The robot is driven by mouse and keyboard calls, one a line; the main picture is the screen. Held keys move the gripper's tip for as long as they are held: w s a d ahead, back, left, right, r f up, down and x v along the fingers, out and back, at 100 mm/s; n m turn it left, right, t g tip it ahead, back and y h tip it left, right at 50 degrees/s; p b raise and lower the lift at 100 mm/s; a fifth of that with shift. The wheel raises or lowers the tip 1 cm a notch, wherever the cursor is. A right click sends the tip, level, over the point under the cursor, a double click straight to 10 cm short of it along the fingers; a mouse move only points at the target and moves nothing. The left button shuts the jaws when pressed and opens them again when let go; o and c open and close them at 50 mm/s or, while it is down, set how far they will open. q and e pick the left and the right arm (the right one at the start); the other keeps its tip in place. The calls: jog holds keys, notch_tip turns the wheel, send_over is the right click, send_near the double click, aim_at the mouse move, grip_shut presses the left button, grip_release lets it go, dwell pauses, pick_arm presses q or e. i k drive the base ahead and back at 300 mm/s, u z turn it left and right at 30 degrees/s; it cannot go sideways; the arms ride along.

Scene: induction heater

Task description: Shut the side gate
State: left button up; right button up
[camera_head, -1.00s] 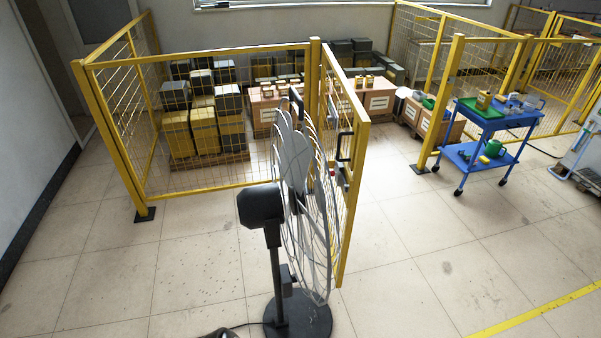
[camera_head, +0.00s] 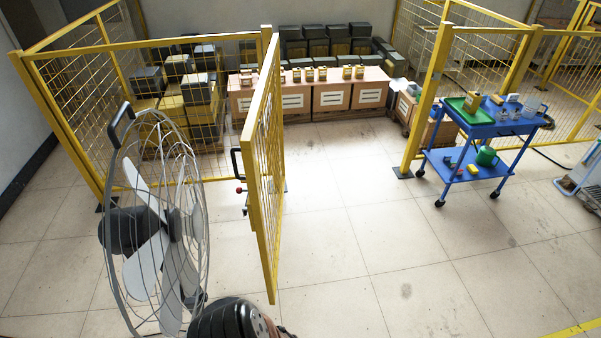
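The side gate (camera_head: 267,165) is a yellow mesh panel standing open. It hangs from the yellow post (camera_head: 267,50) at the end of the left fence section and swings out toward me. A black handle (camera_head: 237,163) and a latch with a red knob (camera_head: 241,190) show on its left side. A wide gap lies between the gate and the opposite yellow post (camera_head: 427,100). A dark rounded part, likely of my own arm, shows at the bottom centre, left of the gate's lower corner. Neither gripper's fingers can be seen.
A large grey fan (camera_head: 150,240) stands close on the left, in front of the fence. A blue cart (camera_head: 480,128) with a green tray stands right of the opening. Boxes on pallets (camera_head: 330,97) fill the back of the enclosure. The floor right of the gate is clear.

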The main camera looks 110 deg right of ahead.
aim_at(253, 175)
jog(key=k, duration=0.95)
jog(key=z, duration=4.25)
